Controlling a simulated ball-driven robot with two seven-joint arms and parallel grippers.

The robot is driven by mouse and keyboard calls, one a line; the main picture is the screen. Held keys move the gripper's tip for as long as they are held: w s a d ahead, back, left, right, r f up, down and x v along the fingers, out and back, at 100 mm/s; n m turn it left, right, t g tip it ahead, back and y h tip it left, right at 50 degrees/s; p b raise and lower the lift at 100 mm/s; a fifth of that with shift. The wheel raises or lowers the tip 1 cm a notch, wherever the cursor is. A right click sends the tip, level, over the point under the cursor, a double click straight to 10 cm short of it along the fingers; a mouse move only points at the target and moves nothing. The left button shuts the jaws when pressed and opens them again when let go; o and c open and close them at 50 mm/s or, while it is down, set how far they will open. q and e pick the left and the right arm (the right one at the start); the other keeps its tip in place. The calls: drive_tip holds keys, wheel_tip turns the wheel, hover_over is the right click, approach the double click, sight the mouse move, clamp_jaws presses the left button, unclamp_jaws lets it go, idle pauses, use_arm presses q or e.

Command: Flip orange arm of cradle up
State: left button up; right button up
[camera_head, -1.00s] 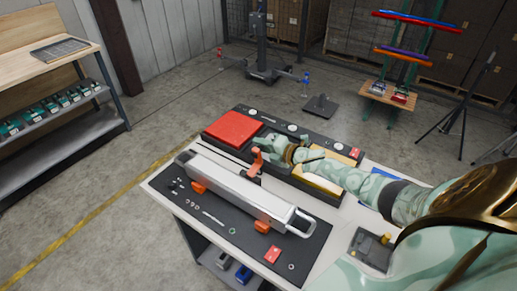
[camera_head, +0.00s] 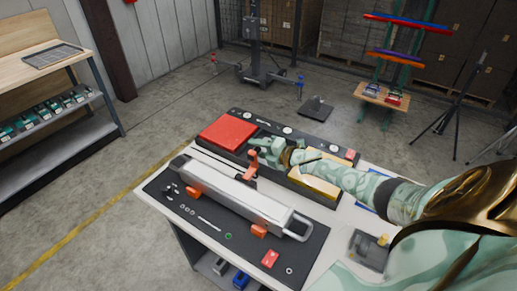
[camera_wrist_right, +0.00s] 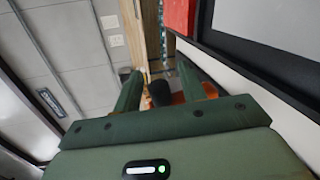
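The orange arm (camera_head: 251,165) of the cradle stands raised behind the long silver-grey beam (camera_head: 240,198) on the table, in the head view. Orange cradle feet (camera_head: 259,230) show along the beam's front side. My right gripper (camera_head: 256,148) is at the top of the orange arm, pointing left across the table. In the right wrist view, its two green fingers (camera_wrist_right: 160,88) are spread apart. An orange part (camera_wrist_right: 186,92) and a dark rounded part lie between or just beyond them; contact is unclear. My left gripper is not in view.
Behind the beam lies a dark tray with a red panel (camera_head: 228,133) and a yellowish block (camera_head: 313,184) under my right forearm. Small parts and a red piece (camera_head: 270,259) lie on the dark mat (camera_head: 205,225). The floor left of the table is clear.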

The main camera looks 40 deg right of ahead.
drive_tip(key=p+v, duration=0.3)
drive_tip(key=v, duration=1.3)
drive_tip(key=shift+s, duration=0.2)
